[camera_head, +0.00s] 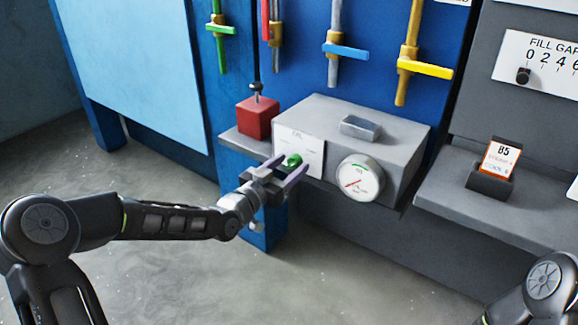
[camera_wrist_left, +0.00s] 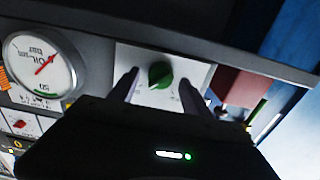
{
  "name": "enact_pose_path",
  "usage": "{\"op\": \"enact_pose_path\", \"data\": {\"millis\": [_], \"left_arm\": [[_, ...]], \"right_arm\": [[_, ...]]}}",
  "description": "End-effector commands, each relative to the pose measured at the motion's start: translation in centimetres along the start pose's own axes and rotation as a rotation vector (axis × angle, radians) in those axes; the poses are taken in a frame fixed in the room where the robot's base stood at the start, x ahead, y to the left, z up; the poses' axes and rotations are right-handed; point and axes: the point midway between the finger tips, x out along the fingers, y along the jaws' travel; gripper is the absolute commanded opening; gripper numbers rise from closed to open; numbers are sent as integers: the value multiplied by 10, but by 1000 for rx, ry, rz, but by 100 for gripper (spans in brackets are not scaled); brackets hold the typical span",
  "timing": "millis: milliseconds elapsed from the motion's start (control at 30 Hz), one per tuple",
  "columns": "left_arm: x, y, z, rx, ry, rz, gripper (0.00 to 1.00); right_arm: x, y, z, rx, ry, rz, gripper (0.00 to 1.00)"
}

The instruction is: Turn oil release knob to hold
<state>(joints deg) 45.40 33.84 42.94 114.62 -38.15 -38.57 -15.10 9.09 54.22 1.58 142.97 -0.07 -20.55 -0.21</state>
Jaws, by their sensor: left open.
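The green oil release knob (camera_head: 292,161) sits on a white label plate (camera_head: 312,150) on the front of a grey box (camera_head: 385,140). My left gripper (camera_head: 283,170) is open in front of the plate, its two fingers on either side of the knob. In the left wrist view the knob (camera_wrist_left: 161,74) shows between the fingers, with its pointer tilted. I cannot tell whether the fingers touch it. The plate's lettering is too small to read. Part of my right arm shows at the lower right; its gripper is out of view.
A round pressure gauge (camera_head: 360,178) is right of the knob. A red block (camera_head: 257,117) stands on the ledge at left. Colored valve handles, such as the yellow one (camera_head: 425,69), hang on the blue panel behind. A card holder (camera_head: 490,183) stands on the right shelf. Floor at left is clear.

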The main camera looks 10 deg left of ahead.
Motion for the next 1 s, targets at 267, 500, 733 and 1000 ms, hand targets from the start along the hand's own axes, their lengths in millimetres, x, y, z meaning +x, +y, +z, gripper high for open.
{"op": "enact_pose_path", "data": {"millis": [267, 500, 733, 1000], "left_arm": [[2, 0, 0, 0, 0, 0, 56], [2, 0, 0, 0, 0, 0, 37], [2, 0, 0, 0, 0, 0, 18], [2, 0, 0, 0, 0, 0, 0]], "right_arm": [[0, 0, 0, 0, 0, 0, 0], [0, 0, 0, 0, 0, 0, 0], [0, 0, 0, 0, 0, 0, 0], [0, 0, 0, 0, 0, 0, 0]]}}
